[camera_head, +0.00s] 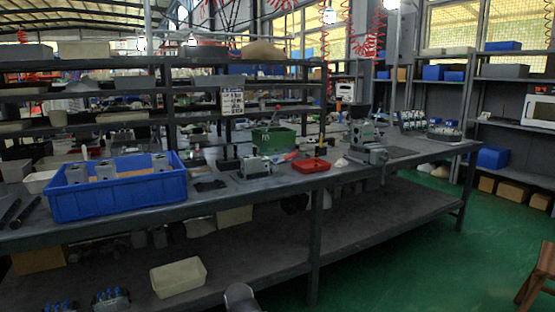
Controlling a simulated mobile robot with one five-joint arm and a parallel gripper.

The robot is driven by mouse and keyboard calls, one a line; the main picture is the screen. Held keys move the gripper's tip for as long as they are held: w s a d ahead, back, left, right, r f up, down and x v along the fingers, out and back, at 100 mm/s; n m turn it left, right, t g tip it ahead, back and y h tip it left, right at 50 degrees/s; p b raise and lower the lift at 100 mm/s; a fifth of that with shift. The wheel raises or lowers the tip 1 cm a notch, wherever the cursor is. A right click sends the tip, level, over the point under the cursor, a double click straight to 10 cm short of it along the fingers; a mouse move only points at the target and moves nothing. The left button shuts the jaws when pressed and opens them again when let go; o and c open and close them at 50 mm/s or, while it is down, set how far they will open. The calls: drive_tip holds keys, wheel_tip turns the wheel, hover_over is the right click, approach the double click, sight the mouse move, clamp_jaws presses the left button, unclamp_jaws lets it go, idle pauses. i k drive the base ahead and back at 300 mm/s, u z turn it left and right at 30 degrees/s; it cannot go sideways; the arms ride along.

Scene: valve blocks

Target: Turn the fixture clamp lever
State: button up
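A grey metal clamp-like fixture (368,142) stands on the right part of the long dark workbench (425,148), near its front edge. A smaller grey fixture block (255,166) stands on a dark base near the middle of the bench. I cannot make out a clamp lever on either one at this size, nor tell which is the task's fixture.
A blue crate (120,204) holding grey blocks sits at the bench's left. A red tray (311,166) and green box (275,138) lie mid-bench. A pale bin (178,277) sits on the lower shelf. Green floor (400,270) is clear at front right; a wooden chair (540,275) stands far right.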

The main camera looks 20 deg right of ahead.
sight(294, 154)
drive_tip(key=u, duration=0.65)
drive_tip(key=i, duration=1)
drive_tip(key=z, duration=0.05)
